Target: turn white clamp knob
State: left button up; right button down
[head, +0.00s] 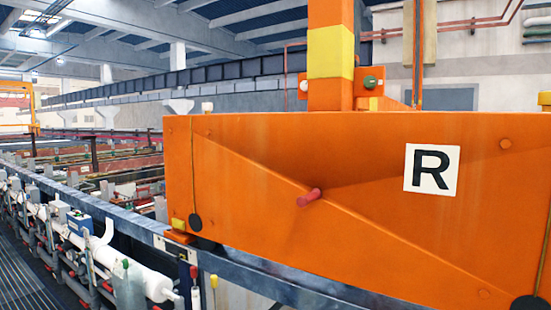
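A small white round knob (304,86) sits on an orange bracket to the left of the upright post. A second small white piece (207,106) stands on the top edge of the big orange panel (270,240), near its left end. I cannot tell which of the two is the clamp knob. A green knob (370,83) is on the bracket to the right of the post, and a red knob (309,197) sticks out from the panel's face. Neither of my grippers shows.
The orange post (331,25) with a yellow band rises behind the panel. A white sign marked R (431,169) is on the panel. A blue-grey rail (290,280) runs below it. White pipes (150,280) and a grated walkway (30,285) lie at lower left.

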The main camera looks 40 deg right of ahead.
aim_at(304, 85)
jog(key=z, duration=1.9)
